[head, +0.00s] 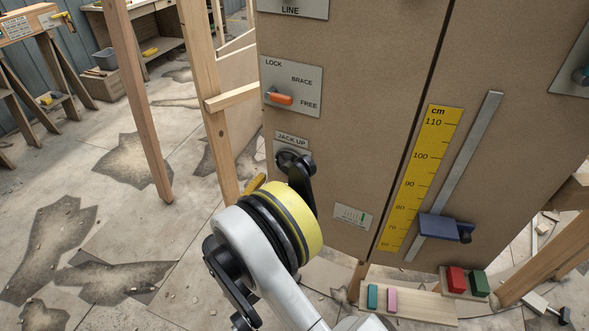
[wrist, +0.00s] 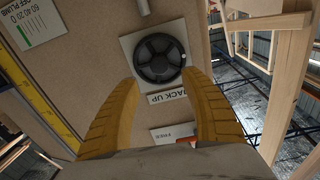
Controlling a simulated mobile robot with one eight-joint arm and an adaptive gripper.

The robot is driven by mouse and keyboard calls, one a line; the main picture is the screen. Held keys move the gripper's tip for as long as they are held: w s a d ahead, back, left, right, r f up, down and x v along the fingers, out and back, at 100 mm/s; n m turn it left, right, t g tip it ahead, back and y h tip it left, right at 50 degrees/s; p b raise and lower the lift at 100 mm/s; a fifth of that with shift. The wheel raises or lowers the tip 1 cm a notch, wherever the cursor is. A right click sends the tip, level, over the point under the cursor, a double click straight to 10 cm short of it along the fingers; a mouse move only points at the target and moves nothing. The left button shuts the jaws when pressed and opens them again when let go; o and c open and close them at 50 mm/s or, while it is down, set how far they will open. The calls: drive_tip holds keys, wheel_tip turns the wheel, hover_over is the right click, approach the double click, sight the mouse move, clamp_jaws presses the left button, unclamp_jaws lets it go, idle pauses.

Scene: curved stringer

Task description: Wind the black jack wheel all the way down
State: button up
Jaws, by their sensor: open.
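The black jack wheel (head: 293,163) is mounted on the brown panel under the "JACK UP" label. In the wrist view the wheel (wrist: 159,58) is a round spoked disc on a pale plate. It lies just beyond my fingertips and a little above the middle of the gap. My gripper (wrist: 161,84) is open, its two yellow-brown fingers spread to either side below the wheel, with nothing between them but panel. I cannot tell whether the fingers touch the wheel. In the head view my arm hides most of the gripper, and one yellow finger (head: 255,185) shows left of it.
An orange lever (head: 281,99) sits on the lock plate above the wheel. Right of it are a yellow cm scale (head: 420,175) and a blue slider block (head: 445,228). Wooden posts (head: 137,100) stand at the left. A low board (head: 412,303) with coloured blocks lies below.

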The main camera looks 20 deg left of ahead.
sight(285, 170)
drive_tip(key=b+x, duration=0.2)
drive_tip(key=x, duration=0.6)
clamp_jaws()
